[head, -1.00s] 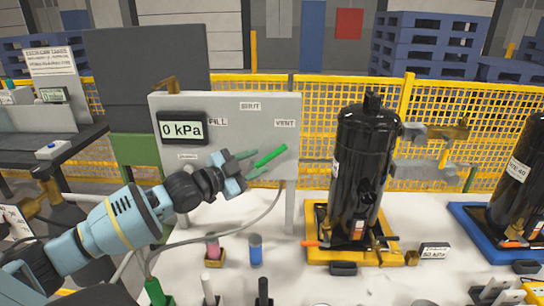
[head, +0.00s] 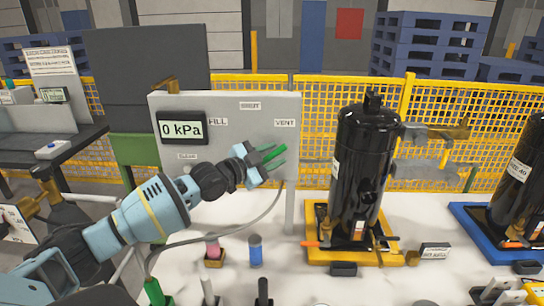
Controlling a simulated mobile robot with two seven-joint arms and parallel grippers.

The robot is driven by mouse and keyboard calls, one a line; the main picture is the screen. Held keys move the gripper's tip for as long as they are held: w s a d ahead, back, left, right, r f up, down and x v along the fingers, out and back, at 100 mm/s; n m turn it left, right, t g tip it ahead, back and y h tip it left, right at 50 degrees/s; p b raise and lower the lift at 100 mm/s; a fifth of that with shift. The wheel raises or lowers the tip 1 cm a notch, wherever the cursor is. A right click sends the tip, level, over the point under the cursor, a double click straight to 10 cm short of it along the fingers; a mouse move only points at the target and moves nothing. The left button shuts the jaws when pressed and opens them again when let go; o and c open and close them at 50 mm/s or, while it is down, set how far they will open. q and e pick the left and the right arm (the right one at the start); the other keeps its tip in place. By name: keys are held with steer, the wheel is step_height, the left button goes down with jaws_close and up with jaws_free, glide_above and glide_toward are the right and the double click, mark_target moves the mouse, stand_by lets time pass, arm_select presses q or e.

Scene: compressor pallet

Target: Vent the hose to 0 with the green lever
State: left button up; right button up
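A grey panel (head: 228,134) stands at the back of the table, with a display (head: 182,129) reading 0 kPa. Its labels include FILL, SHUT at the top and VENT (head: 285,123) at the right. The green lever (head: 274,154) slants up to the right, toward the VENT label. My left gripper (head: 275,156) is at the lever, its fingers apart with the lever between them. It partly covers the lever, and I cannot tell whether the fingers touch it. My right gripper is not in view.
A black compressor (head: 362,165) stands on a yellow tray (head: 316,218) right of the panel; another (head: 517,185) is on a blue tray at the right edge. A grey hose (head: 215,238) loops across the table. Small blue (head: 256,251) and pink cylinders stand in front.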

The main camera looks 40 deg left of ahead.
arm_select(q)
jaws_close()
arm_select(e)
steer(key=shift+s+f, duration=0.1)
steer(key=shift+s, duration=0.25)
